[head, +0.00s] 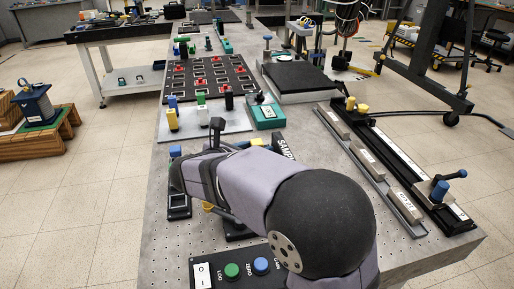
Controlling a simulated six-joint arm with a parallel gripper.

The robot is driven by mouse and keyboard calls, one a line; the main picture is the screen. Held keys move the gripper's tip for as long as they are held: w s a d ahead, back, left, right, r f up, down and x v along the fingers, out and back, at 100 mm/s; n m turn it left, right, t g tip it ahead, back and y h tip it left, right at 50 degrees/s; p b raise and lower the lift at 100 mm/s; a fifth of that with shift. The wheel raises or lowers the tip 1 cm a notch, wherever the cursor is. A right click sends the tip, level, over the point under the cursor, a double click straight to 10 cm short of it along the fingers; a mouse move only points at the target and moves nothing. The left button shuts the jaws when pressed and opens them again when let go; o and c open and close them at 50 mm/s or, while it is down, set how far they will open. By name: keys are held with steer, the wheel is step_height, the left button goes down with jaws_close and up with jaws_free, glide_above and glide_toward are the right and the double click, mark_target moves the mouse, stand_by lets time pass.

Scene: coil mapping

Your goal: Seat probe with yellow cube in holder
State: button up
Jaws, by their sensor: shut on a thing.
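My gripper (192,178) is dark and sits at the left end of my lavender arm, low over the near left part of the table. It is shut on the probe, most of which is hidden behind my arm. A small yellow piece (208,207) shows just below the arm, close to the gripper; I cannot tell for sure that it is the probe's cube. Another yellow piece (257,142) shows behind the arm, beside a dark panel lettered "SAMPLE" (284,146). I cannot make out which part is the holder, nor whether the probe touches it.
A pale plate (240,124) with several coloured blocks stands behind my gripper. A black board with red pieces (208,78) lies beyond. A control box (238,270) is at the front. A long rail (400,170) runs along the right. A blue-topped post (175,151) stands at left.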

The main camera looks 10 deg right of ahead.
mark_target(258, 141)
steer(key=o, duration=1.6)
steer(key=shift+d, duration=0.1)
steer(key=shift+r+p, duration=1.45)
steer(key=shift+r, duration=0.1)
steer(key=shift+r+p, duration=2)
steer(key=shift+p, duration=0.05)
